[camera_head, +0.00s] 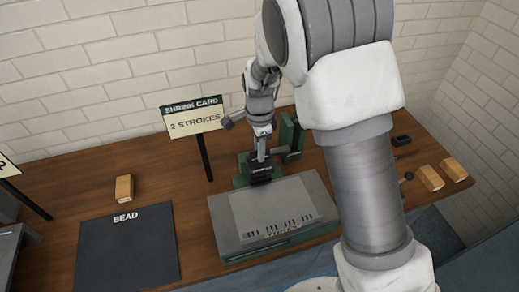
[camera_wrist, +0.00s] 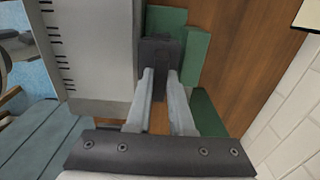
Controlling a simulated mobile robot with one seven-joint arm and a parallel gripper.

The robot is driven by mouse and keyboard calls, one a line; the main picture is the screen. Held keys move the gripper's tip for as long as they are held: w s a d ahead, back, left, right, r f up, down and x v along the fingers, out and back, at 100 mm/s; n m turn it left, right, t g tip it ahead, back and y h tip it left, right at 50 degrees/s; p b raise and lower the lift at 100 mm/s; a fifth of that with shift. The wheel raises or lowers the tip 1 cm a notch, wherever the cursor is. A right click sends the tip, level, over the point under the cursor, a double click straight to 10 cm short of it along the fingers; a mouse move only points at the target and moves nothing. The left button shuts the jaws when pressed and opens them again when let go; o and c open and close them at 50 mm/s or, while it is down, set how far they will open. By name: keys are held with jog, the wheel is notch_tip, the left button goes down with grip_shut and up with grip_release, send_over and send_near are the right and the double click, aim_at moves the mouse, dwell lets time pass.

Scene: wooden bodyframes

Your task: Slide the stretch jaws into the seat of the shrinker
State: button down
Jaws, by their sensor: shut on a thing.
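My gripper (camera_head: 261,155) points down at the middle of the bench and is shut on a dark block, the stretch jaws (camera_head: 260,173), which carry a small pale label. In the wrist view the two pale fingers of my gripper (camera_wrist: 161,73) close on the dark jaws (camera_wrist: 160,52). The green shrinker (camera_head: 290,133) stands at the jaws, with an upright and a lever on the right. In the wrist view green parts of the shrinker (camera_wrist: 195,55) lie beyond and right of the jaws. I cannot tell how deep the jaws sit in the seat.
A grey-topped green case (camera_head: 275,212) lies just in front of the jaws. A "SHRINK CARD 2 STROKES" sign (camera_head: 195,118) stands left of them. A dark BEAD mat (camera_head: 127,250) and a wooden block (camera_head: 124,188) are farther left. Two wooden blocks (camera_head: 430,178) lie right, beyond my arm.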

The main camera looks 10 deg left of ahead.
jog(key=shift+f+b, duration=1.15)
jog(key=shift+f, duration=0.6)
jog(key=c, duration=0.9)
grip_release()
jog(key=shift+o, duration=0.9)
notch_tip(320, 180, up, 18)
jog(key=shift+f+p, duration=0.25)
jog(key=shift+p, duration=0.05)
